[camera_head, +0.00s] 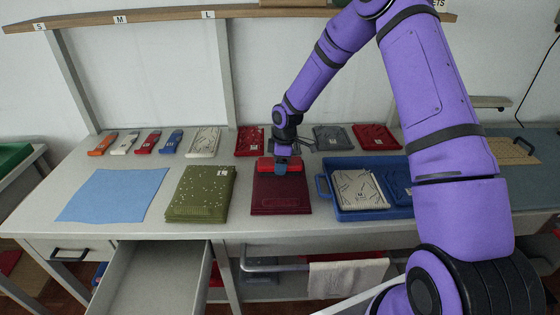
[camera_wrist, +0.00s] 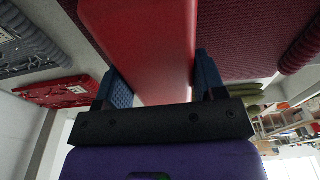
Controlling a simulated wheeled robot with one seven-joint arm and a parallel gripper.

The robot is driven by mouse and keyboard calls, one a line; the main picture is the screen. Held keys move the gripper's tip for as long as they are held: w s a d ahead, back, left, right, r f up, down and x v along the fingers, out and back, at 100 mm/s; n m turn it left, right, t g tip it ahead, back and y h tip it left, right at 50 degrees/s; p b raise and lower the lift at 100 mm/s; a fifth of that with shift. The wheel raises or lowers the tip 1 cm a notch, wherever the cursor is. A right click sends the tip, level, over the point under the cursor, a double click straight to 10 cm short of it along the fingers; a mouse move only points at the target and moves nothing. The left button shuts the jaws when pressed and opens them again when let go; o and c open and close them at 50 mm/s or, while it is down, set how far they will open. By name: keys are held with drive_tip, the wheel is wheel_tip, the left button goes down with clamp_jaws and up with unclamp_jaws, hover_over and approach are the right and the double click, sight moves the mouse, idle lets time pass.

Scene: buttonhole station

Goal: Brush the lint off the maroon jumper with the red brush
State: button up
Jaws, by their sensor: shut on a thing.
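The maroon jumper (camera_head: 281,202) lies folded flat on the table, in the middle of the row. The red brush (camera_head: 265,165) is at its far edge, and the wrist view shows the brush (camera_wrist: 142,45) large between the two blue fingers. My gripper (camera_head: 281,166) is shut on the brush, reaching down from behind. The maroon knit (camera_wrist: 236,38) fills the area behind the brush in the wrist view. I see no lint on the visible part of the jumper. The brush and gripper hide its far part, and I cannot tell whether the bristles touch it.
An olive jumper (camera_head: 190,205) with pale specks lies just left. A blue cloth (camera_head: 112,194) lies farther left. A blue tray (camera_head: 372,214) with folded garments stands close on the right. Several folded packs, such as a red one (camera_head: 376,136), line the back. An open drawer (camera_head: 150,285) juts out below.

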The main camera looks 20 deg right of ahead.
sight(279, 184)
drive_tip(key=shift+s+a, duration=0.2)
drive_tip(key=shift+s, duration=0.3)
drive_tip(key=shift+s+a, duration=0.15)
drive_tip(key=shift+s, duration=0.35)
